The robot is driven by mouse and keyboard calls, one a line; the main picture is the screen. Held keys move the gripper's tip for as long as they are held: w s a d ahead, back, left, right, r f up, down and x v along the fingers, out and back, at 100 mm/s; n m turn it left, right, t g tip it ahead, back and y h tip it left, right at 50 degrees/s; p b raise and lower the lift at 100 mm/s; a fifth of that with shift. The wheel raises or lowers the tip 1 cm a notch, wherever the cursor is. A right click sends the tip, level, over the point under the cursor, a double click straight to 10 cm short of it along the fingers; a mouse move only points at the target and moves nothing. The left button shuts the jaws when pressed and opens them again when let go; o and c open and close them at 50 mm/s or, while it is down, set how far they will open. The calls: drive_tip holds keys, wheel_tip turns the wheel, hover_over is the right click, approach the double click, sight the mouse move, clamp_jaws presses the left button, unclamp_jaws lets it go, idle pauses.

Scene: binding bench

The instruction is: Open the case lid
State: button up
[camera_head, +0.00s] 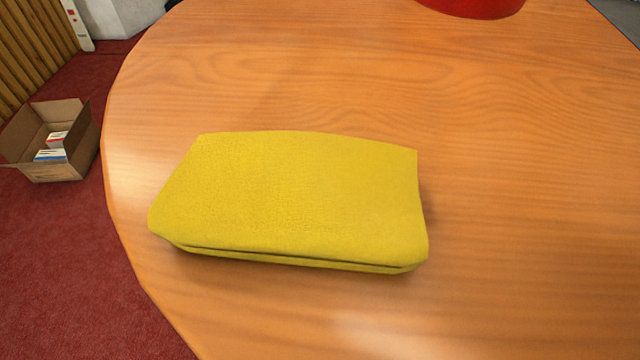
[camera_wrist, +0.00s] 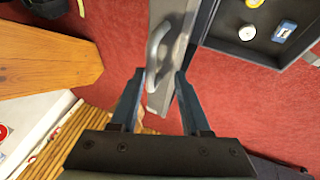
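A yellow case (camera_head: 295,200) with rounded, soft-looking edges lies flat on the wooden table. A dark seam runs along its near edge, and its top lies down over it, closed. The case does not show clearly in the wrist view. My gripper (camera_wrist: 159,74) shows only in the wrist view, with its two dark fingers spread apart. A grey panel with a curved handle (camera_wrist: 157,50) appears between and beyond the fingertips. I cannot tell whether the fingers touch it, but they are not closed on it.
The round-edged wooden table (camera_head: 520,200) is clear around the case. A red object (camera_head: 475,6) stands at its far edge. An open cardboard box (camera_head: 62,165) sits on the red carpet. A dark open tray (camera_wrist: 262,45) holding small items is in the wrist view.

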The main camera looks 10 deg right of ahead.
drive_tip(key=p+v, duration=0.6)
drive_tip(key=v, duration=0.7)
